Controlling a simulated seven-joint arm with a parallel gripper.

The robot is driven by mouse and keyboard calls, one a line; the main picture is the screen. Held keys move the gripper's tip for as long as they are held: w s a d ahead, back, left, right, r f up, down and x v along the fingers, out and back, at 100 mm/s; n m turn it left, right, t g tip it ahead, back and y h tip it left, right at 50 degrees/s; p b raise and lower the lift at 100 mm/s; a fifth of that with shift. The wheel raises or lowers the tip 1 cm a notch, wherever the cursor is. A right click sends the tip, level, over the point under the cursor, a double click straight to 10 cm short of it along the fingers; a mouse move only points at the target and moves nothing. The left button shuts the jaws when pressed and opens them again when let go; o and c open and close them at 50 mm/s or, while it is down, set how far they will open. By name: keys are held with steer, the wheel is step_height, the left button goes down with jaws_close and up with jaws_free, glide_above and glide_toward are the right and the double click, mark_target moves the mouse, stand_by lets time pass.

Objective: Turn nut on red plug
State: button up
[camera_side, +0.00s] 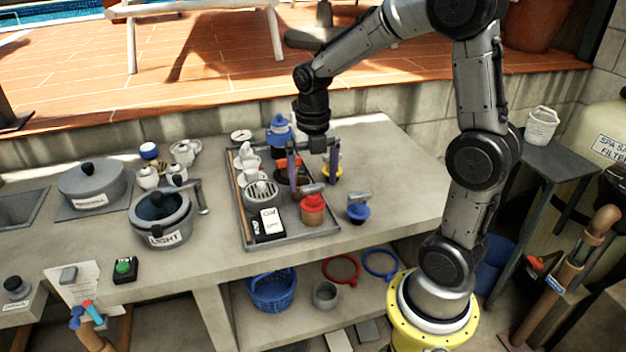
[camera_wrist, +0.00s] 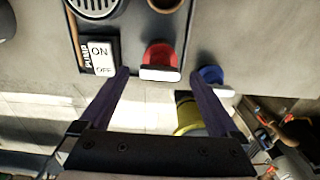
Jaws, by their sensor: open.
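The red plug (camera_side: 312,208) is a squat red piece with a pale grey bar across its top, at the front right corner of the tray. In the wrist view the red plug (camera_wrist: 160,55) shows beyond the fingertips, roughly centred between them, with its pale bar (camera_wrist: 160,74) facing me. I cannot make out a separate nut; the bar may be it. My gripper (camera_side: 313,180) points down above the right part of the tray, behind the plug in the side view. Its purple fingers (camera_wrist: 160,76) are wide apart with nothing between them. I cannot tell the height gap to the plug.
A similar blue plug (camera_side: 358,210) stands just right of the tray (camera_side: 290,242). The tray also holds an ON/OFF switch box (camera_side: 268,226), a round grille (camera_side: 262,192) and a blue-topped piece (camera_side: 280,130). Pots (camera_side: 160,215) stand left. The counter's right end is clear.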

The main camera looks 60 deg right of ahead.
steer(key=shift+f, duration=0.45)
steer(key=c, duration=1.4)
